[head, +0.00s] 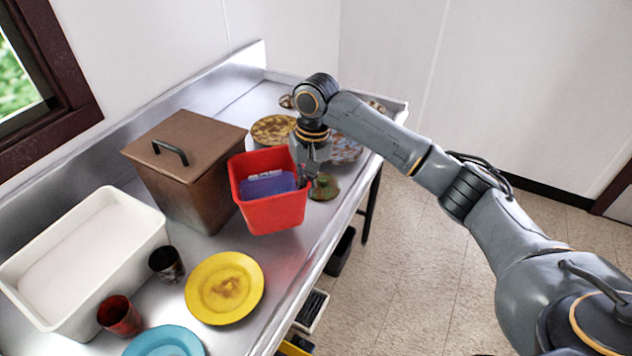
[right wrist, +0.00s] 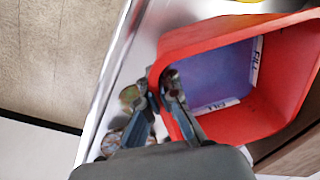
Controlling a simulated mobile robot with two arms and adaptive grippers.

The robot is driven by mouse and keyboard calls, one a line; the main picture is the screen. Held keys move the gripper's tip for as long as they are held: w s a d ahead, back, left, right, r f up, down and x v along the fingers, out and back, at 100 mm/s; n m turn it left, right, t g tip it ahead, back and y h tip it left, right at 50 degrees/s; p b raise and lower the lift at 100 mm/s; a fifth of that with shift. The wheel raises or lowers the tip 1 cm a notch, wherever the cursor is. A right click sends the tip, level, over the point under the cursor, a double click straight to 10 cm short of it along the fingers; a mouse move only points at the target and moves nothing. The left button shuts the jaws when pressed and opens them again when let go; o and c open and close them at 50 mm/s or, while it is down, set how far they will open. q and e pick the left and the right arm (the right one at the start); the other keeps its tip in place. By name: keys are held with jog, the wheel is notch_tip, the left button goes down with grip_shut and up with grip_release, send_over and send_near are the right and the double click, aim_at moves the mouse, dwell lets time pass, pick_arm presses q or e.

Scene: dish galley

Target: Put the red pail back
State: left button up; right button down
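The red pail (head: 272,214) is a square, tapered tub beside the brown lidded bin on the steel counter. I cannot tell if its base touches the counter. Inside it shows a purple-blue surface (head: 268,185) with white strips reading "FILL". My right gripper (head: 308,182) comes down on the pail's right wall. In the right wrist view, its fingers (right wrist: 155,82) straddle the red rim (right wrist: 165,62), one inside and one outside, close together on the wall. My left gripper is not in view.
The brown bin (head: 190,185) with a handled lid stands left of the pail. A white tub (head: 150,225), two dark cups, a yellow plate (head: 225,288) and a blue plate (head: 165,342) are in front. A green dish (head: 324,188) and patterned dishes (head: 273,130) lie behind.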

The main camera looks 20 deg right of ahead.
jog(key=f+p, duration=0.1)
jog(key=f, duration=0.1)
jog(key=f+p, duration=0.1)
jog(key=f, duration=0.2)
jog(key=shift+w+a+f, duration=0.1)
jog(key=shift+w+f, duration=0.1)
jog(key=shift+f, duration=0.15)
jog(key=c, duration=1.8)
grip_release()
jog(key=shift+s+f, duration=0.15)
jog(key=shift+f, duration=0.05)
jog(key=shift+o, duration=1.4)
jog(key=shift+r, duration=0.15)
notch_tip(320, 180, up, 12)
jog(key=d+b, duration=0.1)
jog(key=b, duration=0.1)
jog(key=shift+d, duration=0.2)
